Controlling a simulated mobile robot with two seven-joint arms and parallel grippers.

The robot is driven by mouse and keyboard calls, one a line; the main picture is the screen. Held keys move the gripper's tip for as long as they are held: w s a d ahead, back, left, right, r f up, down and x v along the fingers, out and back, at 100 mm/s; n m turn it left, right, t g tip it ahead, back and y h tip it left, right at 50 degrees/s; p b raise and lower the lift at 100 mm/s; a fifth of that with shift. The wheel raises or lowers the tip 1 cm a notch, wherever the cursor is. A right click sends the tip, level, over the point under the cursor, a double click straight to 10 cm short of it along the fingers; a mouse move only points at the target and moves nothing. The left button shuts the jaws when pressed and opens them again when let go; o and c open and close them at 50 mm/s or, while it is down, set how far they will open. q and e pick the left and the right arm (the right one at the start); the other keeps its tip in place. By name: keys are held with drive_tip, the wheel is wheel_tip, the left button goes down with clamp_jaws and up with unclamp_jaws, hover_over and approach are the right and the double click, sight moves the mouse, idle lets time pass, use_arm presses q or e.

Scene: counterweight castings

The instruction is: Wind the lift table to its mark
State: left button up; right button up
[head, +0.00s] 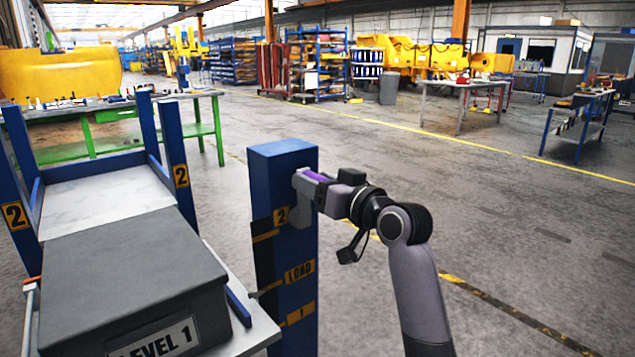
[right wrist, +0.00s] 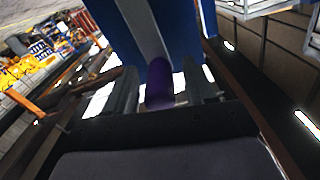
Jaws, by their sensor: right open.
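The lift table (head: 262,331) stands at lower left and carries a grey block (head: 125,270) labelled LEVEL 1. Beside it rises a blue post (head: 283,165) with yellow marks: 2 (head: 281,216), LOAD (head: 300,271) and 1 (head: 300,313). A dark pointer at the table's edge appears near the post, between LOAD and 1. My right gripper (head: 306,188) is at the upper part of the post. In the right wrist view its open fingers (right wrist: 162,92) stand on either side of a purple cylinder (right wrist: 160,80). Whether they touch it is unclear. My left gripper is out of view.
Blue uprights marked 2 (head: 181,176) frame a pale platform (head: 110,200) behind the block. A green workbench (head: 110,115) with small parts stands at back left. Open floor (head: 510,240) lies to the right, crossed by yellow lines. Racks and tables stand farther back.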

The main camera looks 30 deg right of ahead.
clamp_jaws()
